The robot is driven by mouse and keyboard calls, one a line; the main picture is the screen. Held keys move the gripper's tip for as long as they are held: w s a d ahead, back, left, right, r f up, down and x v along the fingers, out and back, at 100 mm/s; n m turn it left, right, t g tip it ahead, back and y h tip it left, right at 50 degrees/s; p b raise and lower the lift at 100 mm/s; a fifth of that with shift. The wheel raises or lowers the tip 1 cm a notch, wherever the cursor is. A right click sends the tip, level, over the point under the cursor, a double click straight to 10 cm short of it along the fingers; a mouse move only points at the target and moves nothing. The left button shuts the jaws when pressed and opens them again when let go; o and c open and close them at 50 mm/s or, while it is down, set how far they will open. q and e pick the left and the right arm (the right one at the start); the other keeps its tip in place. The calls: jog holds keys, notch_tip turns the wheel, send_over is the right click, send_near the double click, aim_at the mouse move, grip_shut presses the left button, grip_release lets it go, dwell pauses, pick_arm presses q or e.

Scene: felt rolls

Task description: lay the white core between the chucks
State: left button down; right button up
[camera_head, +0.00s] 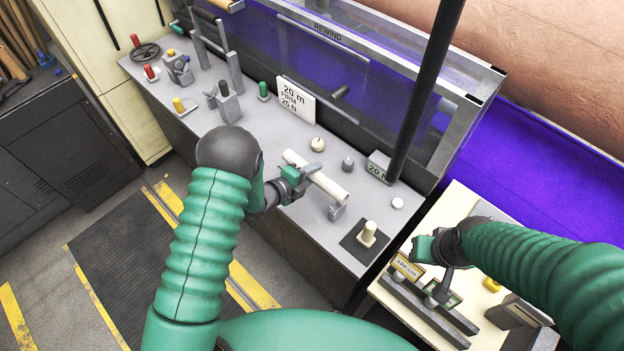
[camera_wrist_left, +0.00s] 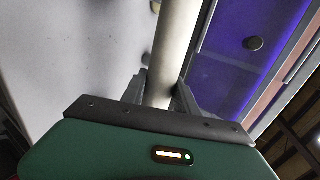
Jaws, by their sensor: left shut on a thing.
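The white core (camera_head: 328,184) is a pale tube lying slantwise above the grey bench. My left gripper (camera_head: 290,183) is shut on it near the middle. In the left wrist view the core (camera_wrist_left: 174,55) runs from between the fingers (camera_wrist_left: 165,95) toward the top edge. A small grey rest (camera_head: 336,212) stands by the core's near end; I cannot tell if they touch. A grey bracket with a dark top (camera_head: 228,100) stands on the bench to the left. I cannot tell for sure which parts are the chucks. My right gripper (camera_head: 437,262) is over the cream table; its jaws are unclear.
A sign (camera_head: 296,99) reading 20 m FIRM 25 N stands behind the core. Knobs (camera_head: 317,144) and a display (camera_head: 379,167) are close by. A black post (camera_head: 425,90) rises at the right. Dark rails (camera_head: 425,312) lie below the right gripper.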

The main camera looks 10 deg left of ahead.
pick_arm(q)
jog(key=shift+r, duration=0.15)
jog(key=shift+r+p, duration=1)
jog(key=shift+r, duration=0.65)
